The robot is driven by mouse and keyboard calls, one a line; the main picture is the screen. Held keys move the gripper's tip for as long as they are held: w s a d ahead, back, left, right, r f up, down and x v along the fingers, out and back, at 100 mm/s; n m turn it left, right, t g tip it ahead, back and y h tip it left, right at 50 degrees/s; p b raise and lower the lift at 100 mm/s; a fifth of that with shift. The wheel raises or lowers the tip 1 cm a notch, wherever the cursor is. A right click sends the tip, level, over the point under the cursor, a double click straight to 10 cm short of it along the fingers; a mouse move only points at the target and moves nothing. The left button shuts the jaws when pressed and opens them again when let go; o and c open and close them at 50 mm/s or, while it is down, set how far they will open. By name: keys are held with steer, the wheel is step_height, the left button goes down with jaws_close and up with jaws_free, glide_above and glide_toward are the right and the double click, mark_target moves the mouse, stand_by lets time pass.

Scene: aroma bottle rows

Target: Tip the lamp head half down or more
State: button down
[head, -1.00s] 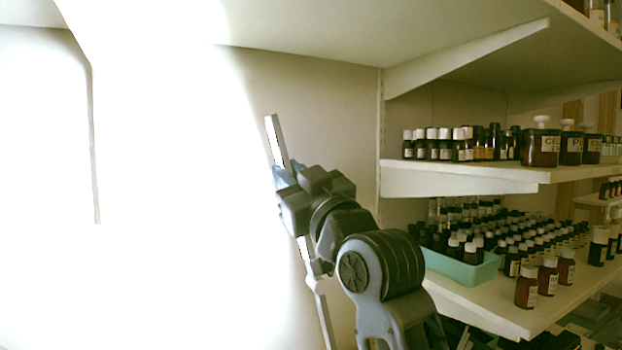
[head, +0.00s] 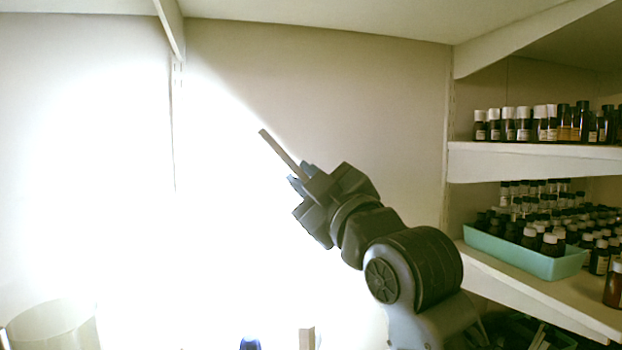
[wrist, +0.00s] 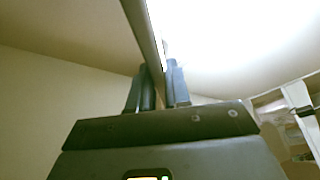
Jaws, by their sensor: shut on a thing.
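The lamp head is a thin grey bar (head: 281,150) in the middle of the head view, slanting from upper left down to my gripper (head: 301,184). In the wrist view the bar (wrist: 140,25) runs up from between the two fingers of my gripper (wrist: 160,72), with a glaring white edge on its right side. My gripper is shut on this bar. The bar's part beyond the gripper is lost in glare or behind my gripper. A pale upright post (head: 307,339) shows at the bottom edge; I cannot tell whether it belongs to the lamp.
Shelves with rows of dark bottles (head: 545,123) stand at the right, with a turquoise tray (head: 525,255) on the lower shelf. A clear cylinder (head: 55,325) and a blue object (head: 250,342) are at the bottom. Glare washes out the wall at left.

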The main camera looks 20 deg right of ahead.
steer(key=c, duration=1.2)
jaws_free()
steer(key=shift+o, duration=0.2)
steer(key=b+v, duration=0.1)
steer(key=v, duration=0.6)
steer(key=shift+s, duration=0.4)
steer(key=shift+d+f, duration=0.1)
steer(key=shift+f, duration=0.1)
steer(key=s+d+f+m+g+h, duration=0.1)
steer(key=s+f+m+h, duration=0.15)
steer(key=s+f, duration=0.45)
steer(key=s+d+f+m+g+h, duration=0.1)
steer(key=s+f+m, duration=0.3)
steer(key=f, duration=0.7)
steer(key=s+d+f+m+h, duration=0.1)
steer(key=s+d+f+m, duration=0.15)
steer(key=s+f, duration=0.45)
steer(key=s+d+f+m+g, duration=0.1)
steer(key=s+f, duration=0.1)
steer(key=s, duration=0.6)
steer(key=s+f+m+g+h, duration=0.1)
steer(key=s+f, duration=0.2)
steer(key=s, duration=0.4)
steer(key=s+d+f+m+g, duration=0.1)
steer(key=s+f, duration=0.2)
steer(key=s, duration=0.5)
steer(key=shift+s+d+g, duration=0.35)
steer(key=shift+s+g, duration=0.05)
